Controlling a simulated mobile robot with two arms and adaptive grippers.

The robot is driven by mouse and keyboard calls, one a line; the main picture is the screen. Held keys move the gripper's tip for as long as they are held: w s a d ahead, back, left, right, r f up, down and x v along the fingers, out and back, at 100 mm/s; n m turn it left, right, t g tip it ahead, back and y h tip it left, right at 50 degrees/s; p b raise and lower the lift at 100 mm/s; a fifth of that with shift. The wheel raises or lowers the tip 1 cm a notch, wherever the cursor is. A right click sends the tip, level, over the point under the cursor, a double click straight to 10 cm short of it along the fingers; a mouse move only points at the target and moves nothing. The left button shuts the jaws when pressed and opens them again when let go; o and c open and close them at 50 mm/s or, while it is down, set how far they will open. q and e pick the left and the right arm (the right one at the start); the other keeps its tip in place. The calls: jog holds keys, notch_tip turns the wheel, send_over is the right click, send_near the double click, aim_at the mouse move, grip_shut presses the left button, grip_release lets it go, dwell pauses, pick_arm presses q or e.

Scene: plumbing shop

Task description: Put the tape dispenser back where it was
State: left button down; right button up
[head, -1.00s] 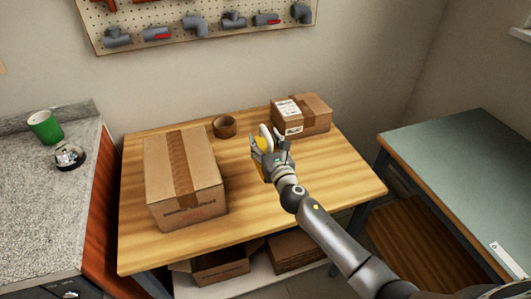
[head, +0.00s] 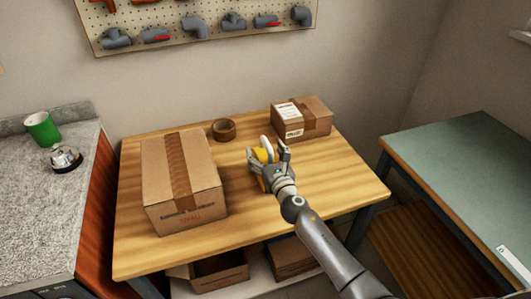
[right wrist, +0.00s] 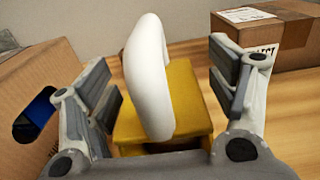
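The tape dispenser has a yellow body with a white roll or ring standing up from it. It is between the fingers of my right gripper (head: 268,157), over the middle of the wooden table (head: 290,205). I cannot tell whether the dispenser touches the tabletop. My left gripper is not in view.
A large cardboard box (head: 205,185) stands on the table's left side. A brown tape roll (head: 224,130) and a smaller labelled box (head: 289,127) are at the back. A stone counter (head: 40,210) is left, a green-topped bench (head: 470,165) right. The table's front right is clear.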

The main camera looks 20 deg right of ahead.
jog(key=shift+r, duration=0.1)
jog(key=shift+r, duration=0.1)
jog(key=s, duration=1.2)
jog(key=shift+d, duration=0.25)
